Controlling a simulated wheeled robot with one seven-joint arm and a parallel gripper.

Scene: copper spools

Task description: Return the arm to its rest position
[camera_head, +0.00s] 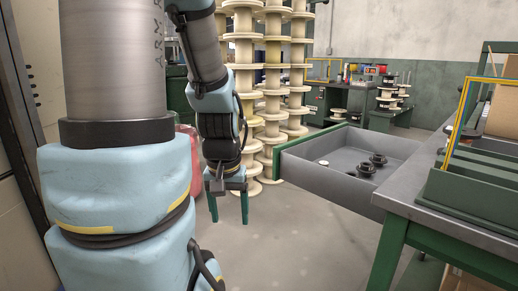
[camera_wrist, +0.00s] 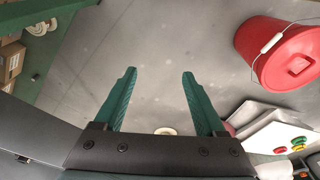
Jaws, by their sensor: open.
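My gripper (camera_head: 228,207) hangs pointing down above the floor, left of the open drawer. Its two green fingers are apart with nothing between them. In the wrist view my gripper (camera_wrist: 158,88) also shows open, with bare floor beyond the fingertips. My arm is bent, with its large blue and grey links filling the left of the head view.
An open grey drawer (camera_head: 300,168) juts from the workbench (camera_head: 440,205) and holds dark spools (camera_head: 377,160) and a small white disc. Stacked cream spools (camera_head: 272,105) stand behind my gripper. A red bucket (camera_wrist: 290,55) is on the floor. Open floor lies below.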

